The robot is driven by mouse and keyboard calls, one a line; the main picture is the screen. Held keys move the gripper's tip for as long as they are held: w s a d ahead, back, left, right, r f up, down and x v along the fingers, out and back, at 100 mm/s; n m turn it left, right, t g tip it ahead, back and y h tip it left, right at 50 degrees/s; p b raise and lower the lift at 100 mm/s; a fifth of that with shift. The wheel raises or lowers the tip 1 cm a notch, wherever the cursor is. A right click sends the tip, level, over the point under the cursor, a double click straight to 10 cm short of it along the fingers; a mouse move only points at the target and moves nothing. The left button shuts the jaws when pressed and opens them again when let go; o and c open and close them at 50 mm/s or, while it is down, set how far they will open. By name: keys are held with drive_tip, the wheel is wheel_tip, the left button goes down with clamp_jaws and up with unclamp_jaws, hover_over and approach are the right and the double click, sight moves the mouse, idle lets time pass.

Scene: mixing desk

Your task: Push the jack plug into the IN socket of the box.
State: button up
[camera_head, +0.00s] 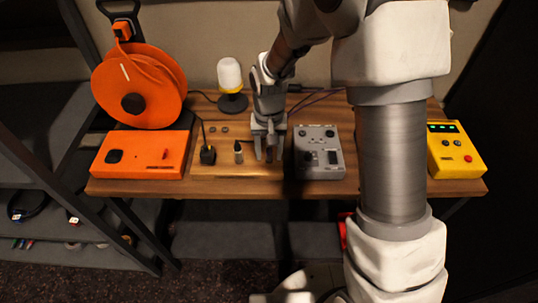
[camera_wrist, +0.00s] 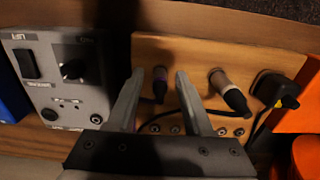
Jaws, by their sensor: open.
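My gripper (camera_head: 268,153) is open above the wooden board, just left of the grey box (camera_head: 318,150). In the wrist view its two fingers (camera_wrist: 159,73) stand on either side of a dark plug with a purple band (camera_wrist: 160,84), with gaps visible. I cannot tell how high the fingers are above it. A grey-and-black plug (camera_wrist: 230,90) and a black plug with a yellow mark (camera_wrist: 275,91) stand farther right there. The grey box also shows at the left of the wrist view (camera_wrist: 50,88), with a switch, a knob and round sockets. Its small labels are hard to read.
An orange box (camera_head: 140,157) and orange cable reel (camera_head: 140,85) are at the left of the desk (camera_head: 400,187). A yellow box (camera_head: 456,150) is at the right.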

sight(269, 149)
idle(0.9)
clamp_jaws()
drive_tip(key=shift+r, duration=0.1)
idle(1.3)
drive_tip(key=shift+r+p, duration=2.05)
drive_tip(key=shift+r, duration=0.9)
